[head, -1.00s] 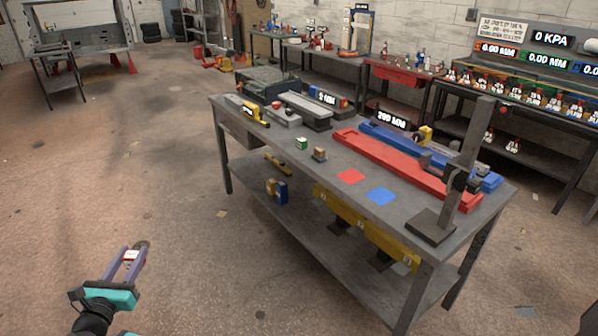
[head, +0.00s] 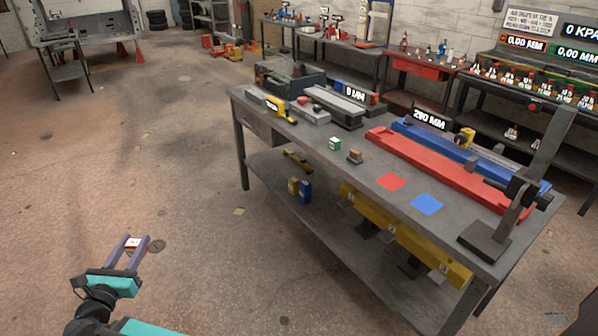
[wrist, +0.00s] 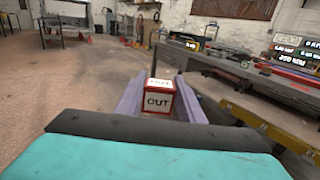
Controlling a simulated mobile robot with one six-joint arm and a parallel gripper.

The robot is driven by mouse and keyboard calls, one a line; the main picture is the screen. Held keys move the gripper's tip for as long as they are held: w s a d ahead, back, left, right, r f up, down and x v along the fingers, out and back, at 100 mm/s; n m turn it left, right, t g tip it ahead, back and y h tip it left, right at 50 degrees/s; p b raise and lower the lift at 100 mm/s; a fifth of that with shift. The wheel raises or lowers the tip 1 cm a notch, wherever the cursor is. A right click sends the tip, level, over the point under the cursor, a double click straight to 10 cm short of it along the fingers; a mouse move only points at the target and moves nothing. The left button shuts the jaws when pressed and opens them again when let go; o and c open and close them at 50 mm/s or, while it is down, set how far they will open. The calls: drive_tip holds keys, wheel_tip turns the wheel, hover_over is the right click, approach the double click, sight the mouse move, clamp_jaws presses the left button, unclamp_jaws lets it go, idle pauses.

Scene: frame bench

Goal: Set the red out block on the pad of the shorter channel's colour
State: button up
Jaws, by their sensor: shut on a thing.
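My gripper (head: 132,243) is at the lower left of the head view, over the floor and apart from the bench. It is shut on the red out block (wrist: 158,97), a small block with red edges and a white face reading OUT. The red pad (head: 390,181) and the blue pad (head: 427,204) lie side by side on the bench top. Behind them lie the red channel (head: 440,170) and the blue channel (head: 425,134), side by side lengthwise. A display reading about 290 MM (head: 430,119) stands behind the blue channel.
The bench (head: 300,150) also bears a green block (head: 334,144), a brown block (head: 355,156) and a yellow tool (head: 280,109). A dark upright stand (head: 487,239) is at its right end. Open floor lies between my gripper and the bench.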

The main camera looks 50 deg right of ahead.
drive_tip(key=shift+w, duration=0.25)
drive_tip(key=shift+d, duration=0.1)
drive_tip(key=shift+d, duration=0.2)
drive_tip(key=shift+d, duration=0.25)
drive_tip(key=s+d+r+m+g+h+p, duration=0.1)
drive_tip(key=s+d+m+g+h+p, duration=0.25)
drive_tip(key=d, duration=1.55)
drive_tip(key=s+d+r+m+g+h+p, duration=0.15)
drive_tip(key=s+d+g, duration=0.35)
drive_tip(key=d, duration=1.5)
drive_tip(key=s+d+m+g+p, duration=0.1)
drive_tip(key=s+d+m+g, duration=0.2)
drive_tip(key=s+d, duration=0.9)
drive_tip(key=s+d+m+g+y+p, duration=0.1)
drive_tip(key=s+d+g, duration=0.3)
drive_tip(key=s+d, duration=0.9)
drive_tip(key=s+m+p, duration=0.1)
drive_tip(key=s, duration=0.5)
drive_tip(key=shift+f+m+p, duration=0.3)
drive_tip(key=shift+f+m, duration=0.1)
